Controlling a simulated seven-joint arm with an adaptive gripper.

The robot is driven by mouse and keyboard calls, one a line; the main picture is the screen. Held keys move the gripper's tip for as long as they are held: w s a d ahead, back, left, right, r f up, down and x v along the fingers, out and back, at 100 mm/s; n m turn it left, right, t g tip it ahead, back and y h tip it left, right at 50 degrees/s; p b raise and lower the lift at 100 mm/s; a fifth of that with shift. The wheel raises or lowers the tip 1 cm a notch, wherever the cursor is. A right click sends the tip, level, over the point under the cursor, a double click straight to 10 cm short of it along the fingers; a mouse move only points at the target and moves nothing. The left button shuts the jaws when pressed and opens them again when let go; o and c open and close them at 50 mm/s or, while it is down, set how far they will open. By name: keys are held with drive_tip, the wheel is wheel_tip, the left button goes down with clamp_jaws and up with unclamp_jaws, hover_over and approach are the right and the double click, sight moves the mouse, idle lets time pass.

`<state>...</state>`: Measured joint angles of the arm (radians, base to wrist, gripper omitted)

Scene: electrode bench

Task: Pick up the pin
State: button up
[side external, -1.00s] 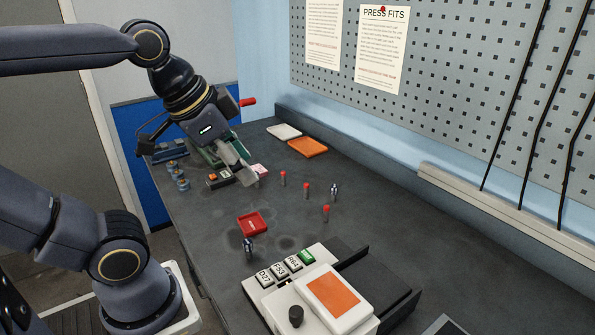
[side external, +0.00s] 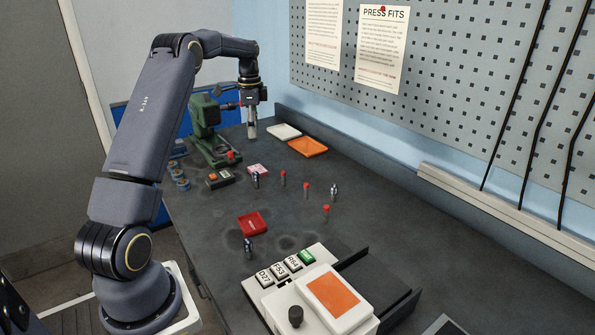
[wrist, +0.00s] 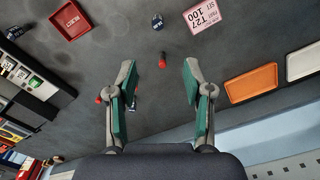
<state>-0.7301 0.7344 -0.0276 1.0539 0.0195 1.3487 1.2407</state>
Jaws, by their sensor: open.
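Several small upright pins stand on the dark bench. Red-topped pins show in the side view, one nearer the card (side external: 283,179), one in the middle (side external: 306,191) and one closer to the camera (side external: 326,212). Dark metallic pieces stand by the card (side external: 255,180), to the right (side external: 334,190) and near the red tray (side external: 248,246). Which one is the pin I cannot tell. My gripper (side external: 252,131) is open and empty above the bench, beyond the pins. In the wrist view a red-topped pin (wrist: 162,62) appears between the fingertips (wrist: 159,70), on the bench below.
A green press (side external: 207,130) stands left of my gripper. A white tray (side external: 284,131) and an orange tray (side external: 308,146) lie at the back right. A red tray (side external: 252,223) and a labelled card (side external: 258,170) lie near the pins. A device with an orange screen (side external: 333,297) is in front.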

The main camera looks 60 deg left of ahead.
approach(254, 173)
drive_tip(key=f, duration=0.5)
drive_tip(key=shift+w+a+f, duration=0.1)
drive_tip(key=shift+w+a, duration=0.05)
drive_tip(key=shift+a, duration=0.05)
drive_tip(key=shift+d+f, duration=0.15)
drive_tip(key=shift+f, duration=2.85)
clamp_jaws()
